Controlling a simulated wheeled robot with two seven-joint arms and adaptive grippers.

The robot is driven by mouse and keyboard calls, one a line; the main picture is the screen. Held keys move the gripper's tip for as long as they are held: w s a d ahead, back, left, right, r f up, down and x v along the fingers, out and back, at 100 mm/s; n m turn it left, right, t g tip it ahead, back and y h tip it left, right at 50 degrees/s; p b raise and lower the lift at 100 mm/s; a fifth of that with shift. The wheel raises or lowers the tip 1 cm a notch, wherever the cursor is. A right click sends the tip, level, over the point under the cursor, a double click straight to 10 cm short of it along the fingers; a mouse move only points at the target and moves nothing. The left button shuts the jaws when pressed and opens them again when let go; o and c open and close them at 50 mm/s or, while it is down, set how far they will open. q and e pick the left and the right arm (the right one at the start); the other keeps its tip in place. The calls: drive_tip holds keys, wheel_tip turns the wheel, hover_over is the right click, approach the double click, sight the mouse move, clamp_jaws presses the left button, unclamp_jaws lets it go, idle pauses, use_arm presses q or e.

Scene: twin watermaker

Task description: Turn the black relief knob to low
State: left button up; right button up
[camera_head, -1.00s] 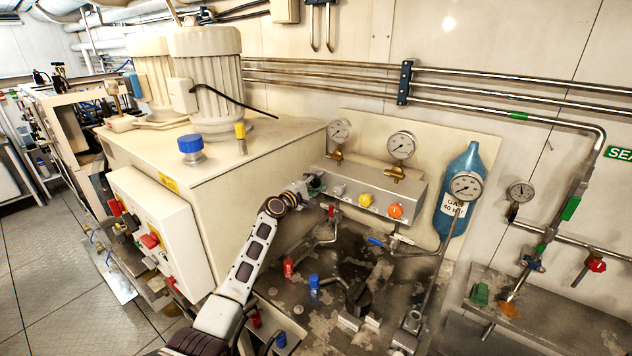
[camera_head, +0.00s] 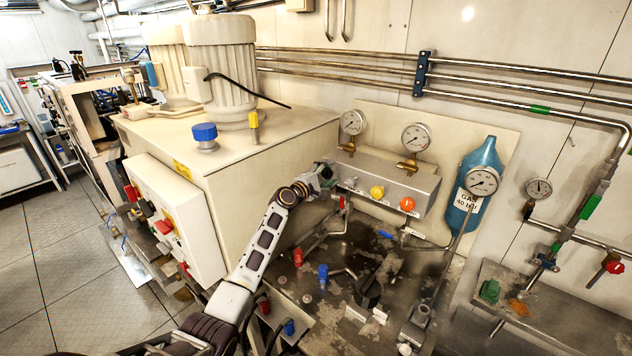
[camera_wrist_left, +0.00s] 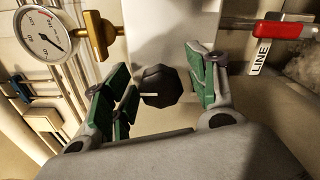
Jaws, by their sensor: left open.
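The black relief knob (camera_wrist_left: 160,86) is faceted, with a short white mark pointing left in the left wrist view. It sits on the grey metal panel (camera_wrist_left: 170,35). My left gripper (camera_wrist_left: 158,88) is open, with its green-padded fingers on either side of the knob. A gap shows between the knob and the right finger; I cannot tell whether the left finger touches. In the head view my left gripper (camera_head: 325,174) is at the left end of the panel (camera_head: 395,177) and hides the black knob. My right gripper is not in view.
A red-handled valve (camera_wrist_left: 280,30) is close by in the wrist view. The large cream cabinet (camera_head: 270,165) stands left of the gripper.

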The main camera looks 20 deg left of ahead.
use_arm(q)
drive_tip(key=v, duration=1.1)
drive_tip(key=shift+s+a, duration=0.15)
drive_tip(key=shift+s, duration=0.25)
idle(0.6)
